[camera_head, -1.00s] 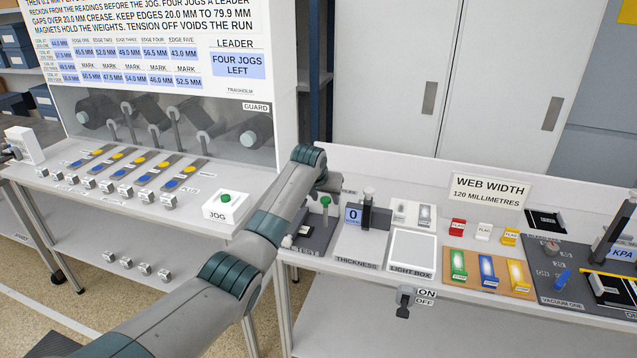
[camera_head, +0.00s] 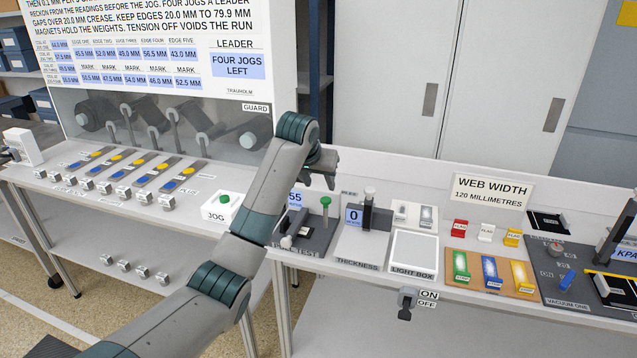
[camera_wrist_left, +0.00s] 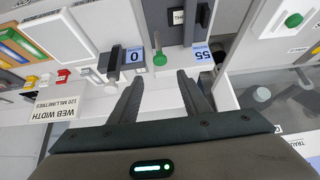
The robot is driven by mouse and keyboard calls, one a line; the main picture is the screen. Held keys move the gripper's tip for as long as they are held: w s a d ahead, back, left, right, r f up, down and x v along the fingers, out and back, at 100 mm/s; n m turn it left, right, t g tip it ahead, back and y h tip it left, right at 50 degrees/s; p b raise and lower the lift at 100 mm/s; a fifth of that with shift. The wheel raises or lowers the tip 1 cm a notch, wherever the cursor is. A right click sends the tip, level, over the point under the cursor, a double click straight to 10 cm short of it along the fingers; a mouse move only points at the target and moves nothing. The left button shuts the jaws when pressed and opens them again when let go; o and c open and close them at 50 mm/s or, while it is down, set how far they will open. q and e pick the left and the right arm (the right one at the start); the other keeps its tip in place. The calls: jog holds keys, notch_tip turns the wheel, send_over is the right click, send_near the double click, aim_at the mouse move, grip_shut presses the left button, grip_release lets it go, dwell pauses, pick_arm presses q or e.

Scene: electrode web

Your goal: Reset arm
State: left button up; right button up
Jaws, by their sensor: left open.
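My left arm comes in from the lower left in the head view, with its left gripper (camera_head: 322,181) hanging above the bench near the gauge that reads 55 (camera_head: 296,200). In the left wrist view the two fingers (camera_wrist_left: 158,98) stand apart with nothing between them. Past the fingertips in that view are a green knob (camera_wrist_left: 160,58) and the 55 display (camera_wrist_left: 202,54). The gripper touches nothing that I can make out. My right gripper does not show in either view.
The JOG box (camera_head: 221,206) with its green button stands left of my arm. A thickness gauge (camera_head: 367,212), a light box (camera_head: 413,254), coloured strips and the web width sign (camera_head: 488,193) are to the right. The guarded roller machine (camera_head: 165,120) stands behind at left.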

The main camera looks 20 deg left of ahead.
pick_arm(q)
jog(key=s+d+f+m+g, duration=0.1)
jog(key=s+f+g, duration=0.1)
jog(key=s+f, duration=2.4)
jog(key=s+a+f+g, duration=0.1)
jog(key=s+f, duration=0.2)
jog(key=s, duration=1.3)
jog(key=s+f+g, duration=0.1)
jog(key=s+f, duration=0.2)
jog(key=s, duration=1.3)
notch_tip(320, 180, down, 30)
jog(key=s+r+g, duration=0.1)
jog(key=s, duration=0.1)
jog(key=s+a+f+m+g, duration=0.1)
jog(key=s+a+f, duration=0.2)
jog(key=s+f, duration=1.4)
jog(key=shift+s+a+f+b, duration=0.15)
jog(key=shift+s+b, duration=0.1)
jog(key=shift+b, duration=0.15)
